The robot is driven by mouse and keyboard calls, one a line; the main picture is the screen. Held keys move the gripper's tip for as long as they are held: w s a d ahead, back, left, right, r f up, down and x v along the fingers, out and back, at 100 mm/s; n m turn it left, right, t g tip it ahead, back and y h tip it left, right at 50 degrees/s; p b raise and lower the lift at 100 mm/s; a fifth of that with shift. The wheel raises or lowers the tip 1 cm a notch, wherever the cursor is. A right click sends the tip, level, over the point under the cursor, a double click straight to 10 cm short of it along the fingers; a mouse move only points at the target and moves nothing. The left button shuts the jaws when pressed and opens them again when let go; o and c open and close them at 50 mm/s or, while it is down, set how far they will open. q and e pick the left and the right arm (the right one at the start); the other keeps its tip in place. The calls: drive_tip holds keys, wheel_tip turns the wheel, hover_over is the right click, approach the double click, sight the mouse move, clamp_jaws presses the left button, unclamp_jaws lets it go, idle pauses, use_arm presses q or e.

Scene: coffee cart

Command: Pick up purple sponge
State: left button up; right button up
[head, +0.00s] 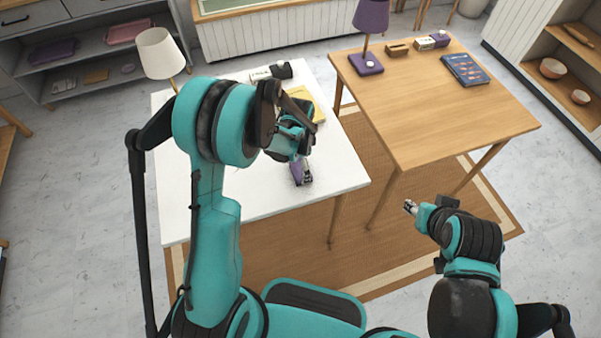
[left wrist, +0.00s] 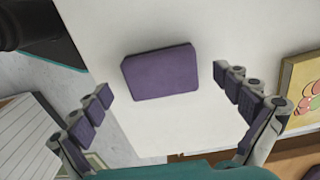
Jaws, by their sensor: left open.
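The purple sponge (left wrist: 160,72) lies on the white table (left wrist: 180,130) in the left wrist view. It is a flat block with its whole top showing. My left gripper (left wrist: 165,98) is open, with its fingers spread on either side of the sponge and apart from it. In the head view my left gripper (head: 302,174) is over the white table near its right front part, and a purple patch shows there, too small to tell sponge from finger pads. My right gripper (head: 410,207) is above the rug, away from the tables; its jaws are too small to read.
A yellow book (head: 318,98) lies on the white table, behind my left gripper; it also shows in the left wrist view (left wrist: 300,95). A white lamp (head: 158,52) stands at the table's back left. The wooden table (head: 440,115) holds a purple lamp (head: 370,18) and a dark book (head: 464,69).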

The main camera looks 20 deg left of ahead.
use_arm(q)
wheel_tip(320, 180, down, 2)
drive_tip(key=shift+f, duration=0.2)
drive_tip(key=shift+r, duration=0.1)
drive_tip(key=c, duration=1)
drive_tip(key=shift+r, duration=0.1)
wheel_tip(320, 180, up, 5)
drive_tip(key=shift+d+f+p, duration=0.1)
drive_tip(key=shift+f+p, duration=0.1)
drive_tip(key=shift+p, duration=0.8)
drive_tip(key=s+d+r+p, duration=0.3)
drive_tip(key=d+r, duration=0.3)
drive_tip(key=d, duration=0.5)
drive_tip(key=shift+s, duration=0.35)
drive_tip(key=shift+r, duration=0.1)
